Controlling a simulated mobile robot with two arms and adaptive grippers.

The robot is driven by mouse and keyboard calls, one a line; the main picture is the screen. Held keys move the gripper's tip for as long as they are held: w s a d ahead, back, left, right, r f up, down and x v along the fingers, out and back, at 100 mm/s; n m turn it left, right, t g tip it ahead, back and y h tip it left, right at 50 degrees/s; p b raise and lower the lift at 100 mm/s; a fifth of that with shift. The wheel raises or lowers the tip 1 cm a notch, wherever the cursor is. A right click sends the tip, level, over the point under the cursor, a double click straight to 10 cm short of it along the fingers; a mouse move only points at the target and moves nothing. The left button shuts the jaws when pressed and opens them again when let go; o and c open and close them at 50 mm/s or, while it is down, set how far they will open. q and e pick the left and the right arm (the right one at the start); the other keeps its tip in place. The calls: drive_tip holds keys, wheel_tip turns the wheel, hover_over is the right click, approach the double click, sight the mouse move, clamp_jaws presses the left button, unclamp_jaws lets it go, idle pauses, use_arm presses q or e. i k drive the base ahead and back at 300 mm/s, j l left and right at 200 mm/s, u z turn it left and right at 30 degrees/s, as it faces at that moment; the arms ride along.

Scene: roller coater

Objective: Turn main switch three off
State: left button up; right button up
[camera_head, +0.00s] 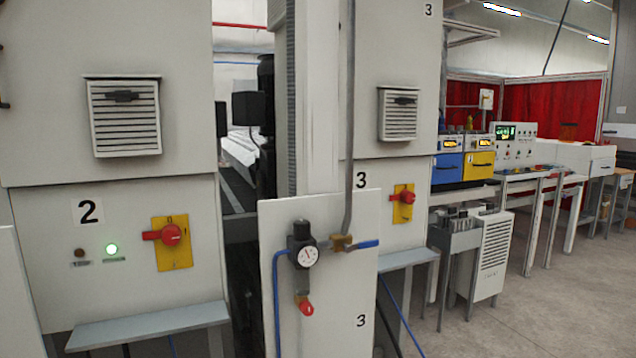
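Main switch three (404,197) is a red rotary handle on a yellow plate, on the white cabinet marked 3 right of the middle. Its handle points roughly to the left, level. A similar red switch on a yellow plate, main switch two (171,236), sits on the cabinet marked 2 at the left, its handle also level. Neither of my grippers shows in the head view.
A white panel (340,275) with a pressure gauge, red valve and blue hoses stands in front of cabinet 3. Grey shelves (150,325) jut out below the cabinets. Benches with blue and yellow machines (480,166) stand at right. The floor (520,305) at lower right is clear.

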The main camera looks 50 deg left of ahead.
sight(407, 197)
drive_tip(key=i+l+u, duration=0.15)
drive_tip(key=u, duration=1.45)
